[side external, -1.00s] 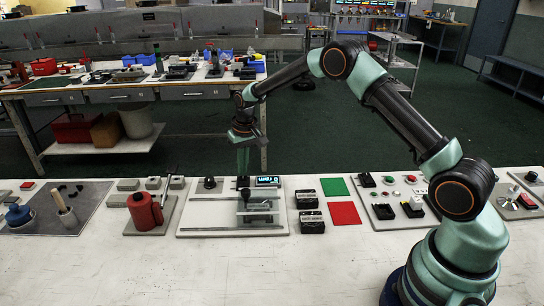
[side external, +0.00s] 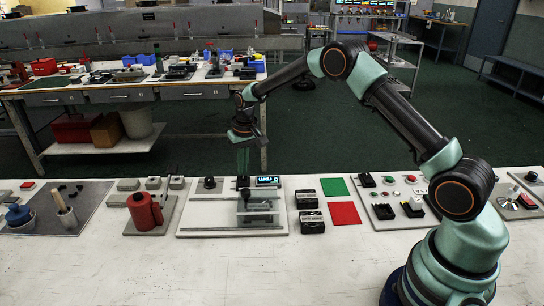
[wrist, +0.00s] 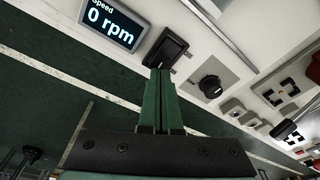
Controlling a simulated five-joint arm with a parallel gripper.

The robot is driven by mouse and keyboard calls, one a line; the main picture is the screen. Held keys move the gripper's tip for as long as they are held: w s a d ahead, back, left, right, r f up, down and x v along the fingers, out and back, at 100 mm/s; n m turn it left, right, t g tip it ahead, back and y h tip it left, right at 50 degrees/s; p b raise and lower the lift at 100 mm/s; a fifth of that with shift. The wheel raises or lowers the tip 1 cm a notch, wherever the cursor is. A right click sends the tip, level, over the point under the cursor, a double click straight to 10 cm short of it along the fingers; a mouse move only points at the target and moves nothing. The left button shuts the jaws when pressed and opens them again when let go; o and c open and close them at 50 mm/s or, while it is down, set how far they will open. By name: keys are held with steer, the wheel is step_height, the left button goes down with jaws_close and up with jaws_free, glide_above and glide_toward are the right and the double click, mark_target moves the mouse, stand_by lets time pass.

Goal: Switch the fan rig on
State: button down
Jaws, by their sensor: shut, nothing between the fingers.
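The fan rig is a pale board (side external: 200,226) at the middle of the bench. Its display (side external: 267,181) reads "Speed 0 rpm" in the wrist view (wrist: 113,25). Beside it is a black rocker-like switch (side external: 243,183), also in the wrist view (wrist: 168,48). A black round knob (side external: 210,183) sits further along; it shows in the wrist view too (wrist: 210,86). My gripper (side external: 243,174) is shut and empty, pointing down over the switch. In the wrist view its green fingertips (wrist: 160,72) overlap the switch's near edge; I cannot tell whether they touch.
A red canister (side external: 145,211) stands left of the board. Black blocks (side external: 308,221), a green square (side external: 334,187) and a red square (side external: 345,213) lie right of it. A button panel (side external: 392,221) is further right. The bench front is clear.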

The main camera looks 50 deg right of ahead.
steer(key=shift+f, duration=1)
stand_by(0.8)
steer(key=shift+r, duration=3.55)
step_height(320, 180, up, 9)
steer(key=t, duration=0.1)
glide_above(243, 178)
steer(key=s+a, duration=0.1)
steer(key=s, duration=0.4)
steer(key=s+a+r+n, duration=0.1)
steer(key=s+a+r, duration=0.1)
steer(key=s+r, duration=0.35)
steer(key=s+a+n+t, duration=0.1)
steer(key=s+n+t, duration=0.1)
steer(key=s, duration=1.5)
steer(key=shift+a+r+t, duration=0.25)
steer(key=shift+r+t, duration=0.1)
steer(key=shift+t, duration=0.15)
